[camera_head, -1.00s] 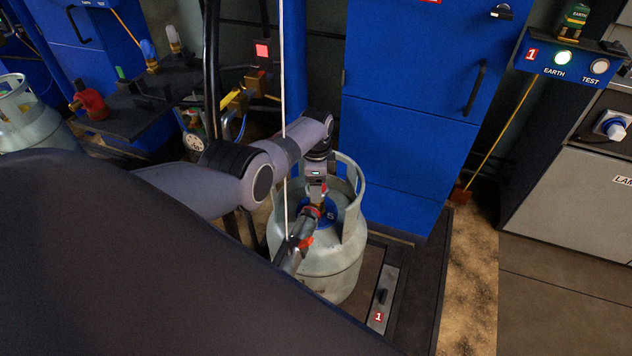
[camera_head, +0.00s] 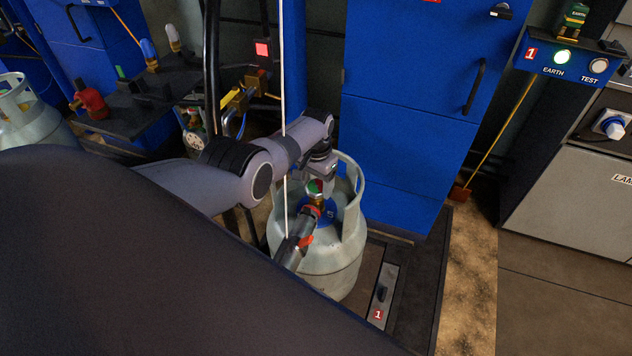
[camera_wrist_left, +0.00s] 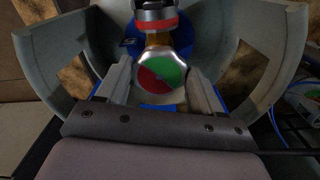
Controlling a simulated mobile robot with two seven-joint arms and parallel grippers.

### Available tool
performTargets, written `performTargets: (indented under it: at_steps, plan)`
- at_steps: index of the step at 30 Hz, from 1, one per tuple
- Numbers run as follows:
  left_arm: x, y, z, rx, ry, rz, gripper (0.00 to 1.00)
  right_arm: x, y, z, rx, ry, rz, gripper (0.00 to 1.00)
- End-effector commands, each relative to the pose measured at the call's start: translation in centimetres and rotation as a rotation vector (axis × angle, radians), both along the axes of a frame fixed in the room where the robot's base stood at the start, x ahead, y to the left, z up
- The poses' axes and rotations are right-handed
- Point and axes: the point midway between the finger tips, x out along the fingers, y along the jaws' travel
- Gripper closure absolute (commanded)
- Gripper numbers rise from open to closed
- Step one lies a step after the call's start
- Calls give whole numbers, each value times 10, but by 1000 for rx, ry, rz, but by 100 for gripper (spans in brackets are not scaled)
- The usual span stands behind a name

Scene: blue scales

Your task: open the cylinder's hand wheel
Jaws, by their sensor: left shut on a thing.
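The hand wheel (camera_head: 315,187) has a red and green face and sits on the valve at the top of the pale grey gas cylinder (camera_head: 338,255). In the left wrist view the hand wheel (camera_wrist_left: 165,75) is between the two fingers of my left gripper (camera_wrist_left: 159,67), which is shut on it. In the head view the left wrist is tilted above the cylinder's collar, and the fingers are mostly hidden. My right gripper is not in view.
A dark hose connector (camera_head: 295,243) with a red ring joins the valve at the front. The collar (camera_head: 352,200) surrounds the valve. A blue cabinet (camera_head: 405,130) stands close behind. Another cylinder (camera_head: 30,120) is at far left. A thin white line crosses in front of my arm.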

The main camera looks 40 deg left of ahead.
Motion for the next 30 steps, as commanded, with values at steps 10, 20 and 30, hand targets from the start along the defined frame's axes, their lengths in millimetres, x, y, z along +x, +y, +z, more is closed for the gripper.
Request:
performTargets:
  at_steps: [10, 20, 30]
  plan:
    - [0, 0, 0, 2, 2, 329, 64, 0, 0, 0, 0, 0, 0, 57]
    - [0, -1, 0, 2, 2, 601, 64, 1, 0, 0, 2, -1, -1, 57]
    - [0, -2, 0, 1, 2, 760, 64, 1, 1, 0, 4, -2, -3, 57]
